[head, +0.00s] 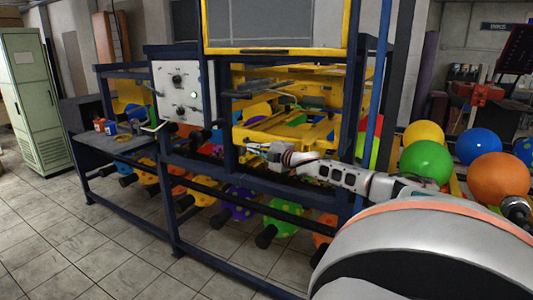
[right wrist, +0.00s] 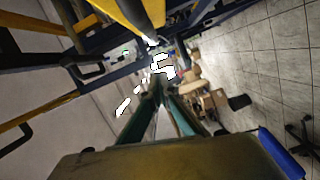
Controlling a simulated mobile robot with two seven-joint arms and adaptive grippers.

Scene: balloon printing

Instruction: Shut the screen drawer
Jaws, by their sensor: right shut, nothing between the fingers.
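The screen drawer appears to be the yellow-framed grey panel (head: 348,25) at the top of the blue printing machine in the head view. A dark handle strip (head: 262,51) runs along its lower rail, and its top is cut off. Whether it stands out from the machine is hard to tell. My right gripper (head: 254,148) is below the panel, apart from it, in front of the yellow machinery. In the right wrist view its fingers (right wrist: 160,88) are together and empty. Yellow bars (right wrist: 115,18) show at the upper left there. My left gripper is not in view.
A control panel (head: 184,91) and a side shelf (head: 112,141) with small pots are to the left. Blue frame posts and rails surround my right gripper. Balloons (head: 426,162) fill the right side. The tiled floor (head: 75,235) at front left is clear.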

